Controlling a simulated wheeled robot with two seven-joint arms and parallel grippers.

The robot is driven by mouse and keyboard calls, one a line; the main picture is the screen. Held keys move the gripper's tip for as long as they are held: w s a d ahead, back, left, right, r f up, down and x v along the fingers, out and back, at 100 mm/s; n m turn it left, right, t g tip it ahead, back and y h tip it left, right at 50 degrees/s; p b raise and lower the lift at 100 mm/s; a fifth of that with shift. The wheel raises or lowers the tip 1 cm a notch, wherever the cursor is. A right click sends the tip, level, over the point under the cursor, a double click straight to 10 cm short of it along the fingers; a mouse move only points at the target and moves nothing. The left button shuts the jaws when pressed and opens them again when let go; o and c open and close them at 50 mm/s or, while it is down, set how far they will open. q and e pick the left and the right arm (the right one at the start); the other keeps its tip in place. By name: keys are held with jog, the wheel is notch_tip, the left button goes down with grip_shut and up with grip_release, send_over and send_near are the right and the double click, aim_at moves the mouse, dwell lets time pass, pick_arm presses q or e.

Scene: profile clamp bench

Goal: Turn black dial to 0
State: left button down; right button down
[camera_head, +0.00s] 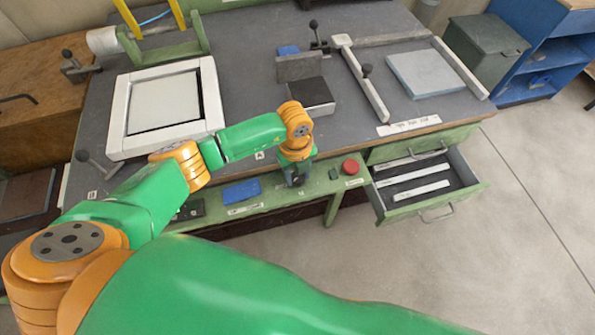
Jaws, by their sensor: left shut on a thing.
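My left gripper (296,180) points down at the green front rail of the bench, between a blue block and a red button. It is shut on the black dial, which the dark fingers and wrist hide almost wholly. I cannot read which way the dial points or its scale. A small white label with a mark shows on the rail just below the gripper. My right gripper is not in view.
The red button (351,167) and blue block (241,191) flank the gripper closely. An open drawer (433,205) sticks out at the right. The grey benchtop (240,75) carries a white frame (119,115), a dark block (311,97) and a grey plate (425,74).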

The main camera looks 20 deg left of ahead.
aim_at(297, 177)
pick_arm(q)
jog(key=n+p, duration=0.1)
jog(key=n, duration=0.4)
jog(key=shift+w+r+n+p, duration=0.1)
jog(key=shift+r+n+p, duration=0.1)
jog(key=shift+n+p, duration=0.15)
jog(key=n+p, duration=0.1)
jog(key=n, duration=0.3)
jog(key=shift+n+p, duration=0.3)
jog(key=shift+n, duration=0.35)
jog(key=c, duration=0.7)
grip_release()
jog(key=shift+f, duration=0.1)
jog(key=shift+o, duration=0.2)
notch_tip(297, 177, up, 7)
jog(key=shift+r, duration=0.1)
